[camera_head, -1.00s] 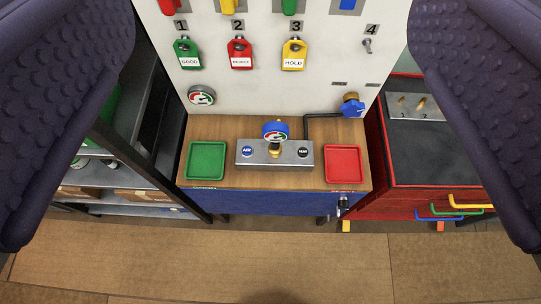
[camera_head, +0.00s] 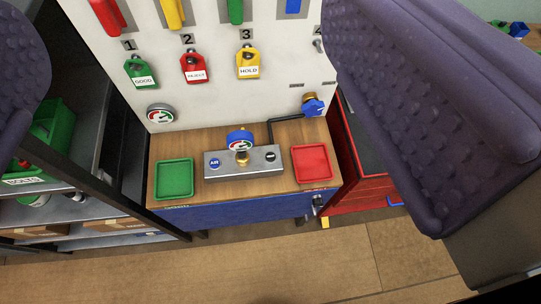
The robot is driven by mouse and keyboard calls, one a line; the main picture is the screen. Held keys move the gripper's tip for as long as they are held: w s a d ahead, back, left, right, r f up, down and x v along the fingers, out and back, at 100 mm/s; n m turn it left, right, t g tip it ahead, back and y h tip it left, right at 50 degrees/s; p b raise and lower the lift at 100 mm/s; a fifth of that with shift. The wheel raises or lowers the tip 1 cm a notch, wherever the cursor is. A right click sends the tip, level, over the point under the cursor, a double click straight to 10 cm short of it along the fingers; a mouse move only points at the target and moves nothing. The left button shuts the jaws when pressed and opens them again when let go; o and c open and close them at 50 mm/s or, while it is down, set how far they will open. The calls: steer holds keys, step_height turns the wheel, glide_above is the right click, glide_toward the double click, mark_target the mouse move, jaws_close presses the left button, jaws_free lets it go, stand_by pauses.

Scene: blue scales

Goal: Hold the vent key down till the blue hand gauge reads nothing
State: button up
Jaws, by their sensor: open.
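The blue hand gauge (camera_head: 240,140) stands on a grey metal block (camera_head: 243,170) on the wooden bench. Its dial faces me, but the needle is too small to read surely. The block has a blue AIR key (camera_head: 214,163) at its left and a black key (camera_head: 271,156) at its right, which is the vent key; its label is hard to read now. My gripper (camera_head: 235,190) is open and empty, its two purple padded fingers at the left and right edges of the picture, well short of the bench. Nothing touches either key.
A green tray (camera_head: 174,179) and a red tray (camera_head: 312,163) flank the block. A wall gauge (camera_head: 160,115) and a blue valve knob (camera_head: 313,106) are on the white panel. Tagged hooks hang above. Dark shelving (camera_head: 103,178) stands left, a red cabinet (camera_head: 356,180) right.

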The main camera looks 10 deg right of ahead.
jaws_close()
stand_by(1.6)
